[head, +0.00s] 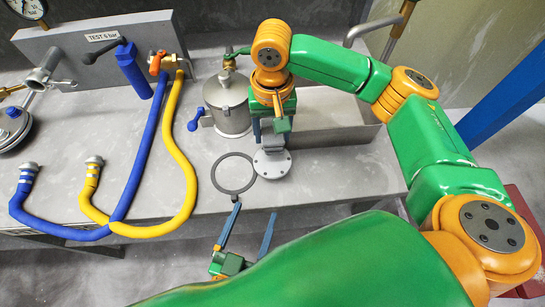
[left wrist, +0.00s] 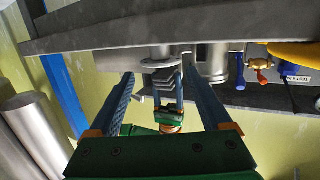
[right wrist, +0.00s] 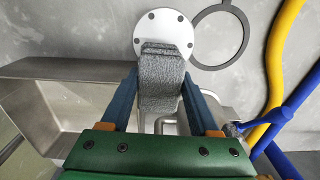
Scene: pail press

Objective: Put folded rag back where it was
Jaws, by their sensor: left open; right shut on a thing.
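The folded rag is a grey, layered cloth (right wrist: 160,85) held between the fingers of my right gripper (right wrist: 160,75). In the head view the rag (head: 271,142) hangs below that gripper, over or just behind the pale round flange with bolt holes (head: 273,166). The flange also shows beyond the rag in the right wrist view (right wrist: 163,28). I cannot tell whether rag and flange touch. The left wrist view shows the rag's folds (left wrist: 164,82) side-on. My left gripper (head: 254,210) is open and empty, low at the bench's front edge.
A dark ring gasket (head: 233,189) lies left of the flange. A lidded steel pail (head: 228,110) stands behind it. A steel basin (head: 330,138) is to the right. Blue (head: 137,190) and yellow hoses (head: 178,150) run across the left of the bench (head: 60,185).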

